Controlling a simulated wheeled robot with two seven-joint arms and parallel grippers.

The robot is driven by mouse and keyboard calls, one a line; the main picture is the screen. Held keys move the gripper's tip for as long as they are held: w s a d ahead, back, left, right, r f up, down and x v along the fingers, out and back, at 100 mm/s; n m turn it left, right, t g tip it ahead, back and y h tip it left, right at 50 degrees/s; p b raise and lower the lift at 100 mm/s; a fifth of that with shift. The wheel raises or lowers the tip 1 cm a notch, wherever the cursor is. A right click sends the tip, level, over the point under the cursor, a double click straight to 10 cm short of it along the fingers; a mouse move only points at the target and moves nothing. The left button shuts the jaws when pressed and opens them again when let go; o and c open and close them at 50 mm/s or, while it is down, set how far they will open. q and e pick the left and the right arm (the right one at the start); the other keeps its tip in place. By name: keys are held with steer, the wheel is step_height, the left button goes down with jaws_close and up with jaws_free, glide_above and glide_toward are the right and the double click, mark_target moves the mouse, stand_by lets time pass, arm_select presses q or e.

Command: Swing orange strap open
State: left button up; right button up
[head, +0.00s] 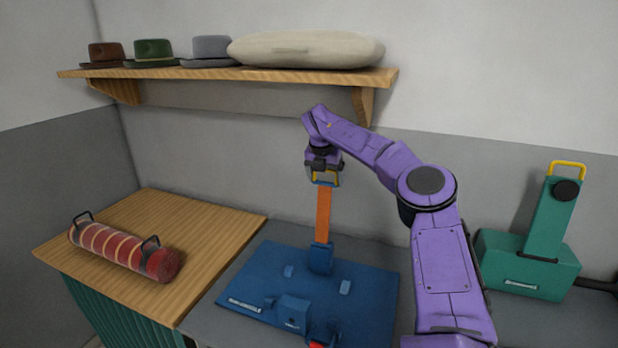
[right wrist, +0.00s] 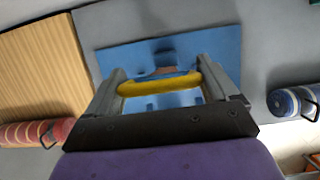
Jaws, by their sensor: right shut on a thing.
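The orange strap (head: 323,215) stands about upright on the blue base plate (head: 255,280), rising from a blue hinge block (head: 320,258) toward its back. A yellow handle (head: 316,177) is at the strap's top end. My right gripper (head: 325,178) is shut on this handle. In the right wrist view the yellow handle (right wrist: 160,84) lies between the two fingers (right wrist: 160,88), above the blue plate (right wrist: 200,45). The orange strap does not show clearly there. A blue latch block (head: 292,311) sits near the plate's front. My left gripper is out of view.
A red striped roll (head: 122,250) lies on the wooden counter (head: 205,225) at left. A green device (head: 528,262) with a raised arm stands at right. A shelf (head: 200,73) with hats is above. A blue striped roll (right wrist: 292,102) shows in the wrist view.

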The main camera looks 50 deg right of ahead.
steer(key=shift+w+d, duration=0.1)
steer(key=shift+d, duration=0.45)
steer(key=o, duration=1.2)
steer(key=shift+a, duration=0.15)
